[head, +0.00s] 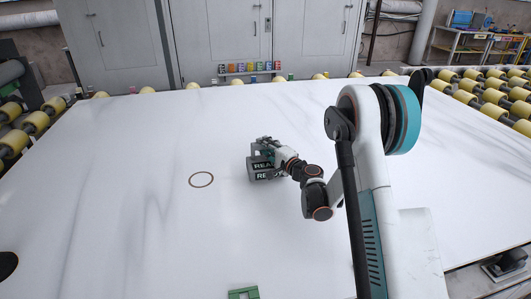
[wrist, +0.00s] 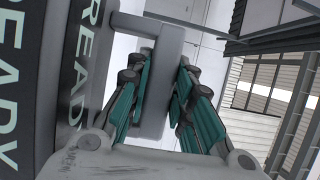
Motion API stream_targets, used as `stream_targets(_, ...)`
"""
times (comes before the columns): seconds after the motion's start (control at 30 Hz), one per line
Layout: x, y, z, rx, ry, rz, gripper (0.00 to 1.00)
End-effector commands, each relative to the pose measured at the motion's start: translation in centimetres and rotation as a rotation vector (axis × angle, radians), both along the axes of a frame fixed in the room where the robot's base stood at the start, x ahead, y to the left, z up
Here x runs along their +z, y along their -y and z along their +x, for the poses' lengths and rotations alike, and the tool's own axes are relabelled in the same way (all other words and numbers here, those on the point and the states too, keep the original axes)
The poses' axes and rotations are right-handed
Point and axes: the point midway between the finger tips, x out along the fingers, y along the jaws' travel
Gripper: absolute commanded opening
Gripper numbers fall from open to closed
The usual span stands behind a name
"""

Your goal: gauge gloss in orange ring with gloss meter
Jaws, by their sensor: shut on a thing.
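The gloss meter (head: 262,170) is a dark grey box with white READY lettering. It is at the middle of the slab in the head view and fills the left of the wrist view (wrist: 62,90). My gripper (head: 267,148) is shut on its grey handle, with a teal-padded finger on each side of the handle in the wrist view (wrist: 164,85). The orange ring (head: 201,180) is a thin outline on the slab, left of the meter and apart from it. Whether the meter touches the slab I cannot tell.
The white veined stone slab (head: 120,200) is mostly clear around the ring. A green piece (head: 243,293) lies at the front edge and a black round thing (head: 7,264) at the left. Yellow rollers (head: 496,96) flank the slab. Grey cabinets (head: 215,40) stand behind.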

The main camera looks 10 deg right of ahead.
Motion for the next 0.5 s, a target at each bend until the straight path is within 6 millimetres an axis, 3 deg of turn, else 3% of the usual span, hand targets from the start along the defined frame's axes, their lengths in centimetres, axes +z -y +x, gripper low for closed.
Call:
stream_targets(0.1, -1.71, 0.00, 0.00, 0.000, 0.000, 0.001, 0.00)
stream_targets(0.47, -1.88, 0.00, -0.01, 0.000, 0.000, 0.000, 0.00)
stream_targets(0.5, -1.90, 0.00, -0.02, 0.000, 0.000, 0.000, 0.28)
